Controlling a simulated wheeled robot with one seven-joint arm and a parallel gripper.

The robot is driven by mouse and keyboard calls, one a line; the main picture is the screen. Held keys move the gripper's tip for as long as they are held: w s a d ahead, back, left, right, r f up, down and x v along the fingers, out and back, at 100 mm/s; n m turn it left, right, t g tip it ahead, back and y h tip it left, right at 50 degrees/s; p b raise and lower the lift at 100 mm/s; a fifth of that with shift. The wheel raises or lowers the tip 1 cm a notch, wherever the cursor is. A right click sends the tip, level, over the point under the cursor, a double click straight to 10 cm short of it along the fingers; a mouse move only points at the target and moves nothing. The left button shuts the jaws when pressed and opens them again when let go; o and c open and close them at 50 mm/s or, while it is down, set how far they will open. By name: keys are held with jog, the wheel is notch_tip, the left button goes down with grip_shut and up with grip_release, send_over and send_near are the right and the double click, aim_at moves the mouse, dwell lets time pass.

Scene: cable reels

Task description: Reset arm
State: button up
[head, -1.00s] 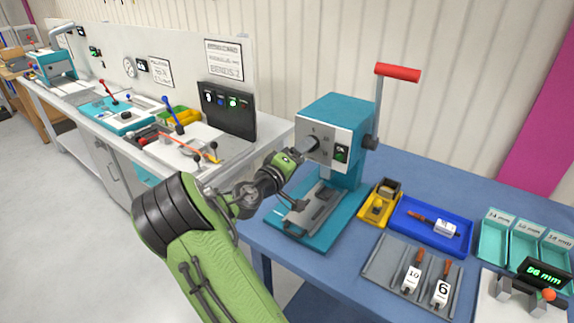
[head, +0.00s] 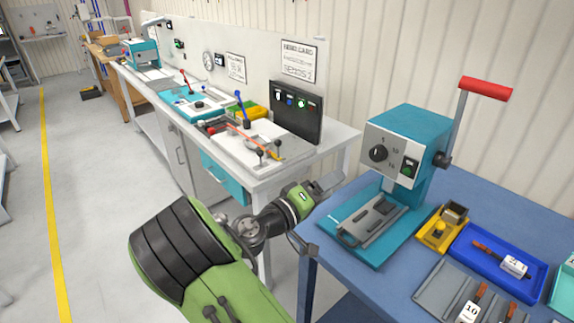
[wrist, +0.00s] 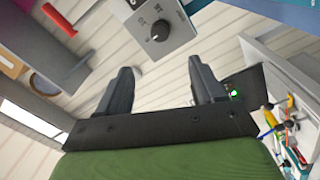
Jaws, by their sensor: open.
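My gripper (wrist: 160,92) is open and empty in the wrist view, its two dark fingers apart with pale wall between them. In the head view my gripper (head: 318,213) is in the air left of the teal press machine (head: 411,140), near the left edge of the blue table. The machine's grey front with a dial also shows in the wrist view (wrist: 165,25), beyond the fingers. Its red-handled lever (head: 485,89) points up.
A long white bench (head: 340,138) with tools stands behind my arm. Open floor (head: 100,200) lies to the left.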

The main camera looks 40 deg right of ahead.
jog(key=s+a+f+m+y, duration=0.2)
jog(key=s+a+f+y, duration=0.5)
jog(key=y, duration=0.4)
jog(key=s+a+r+n+t+y, duration=0.2)
jog(key=s+a+n+y, duration=0.1)
jog(key=a, duration=0.5)
jog(key=s+a+r+n+t+y, duration=0.2)
jog(key=s+a+n+y, duration=0.1)
jog(key=a, duration=0.5)
jog(key=s+y, duration=0.1)
jog(key=s, duration=0.1)
jog(key=shift+s+a+r, duration=0.3)
jog(key=shift+s+r, duration=0.05)
jog(key=shift+r, duration=0.05)
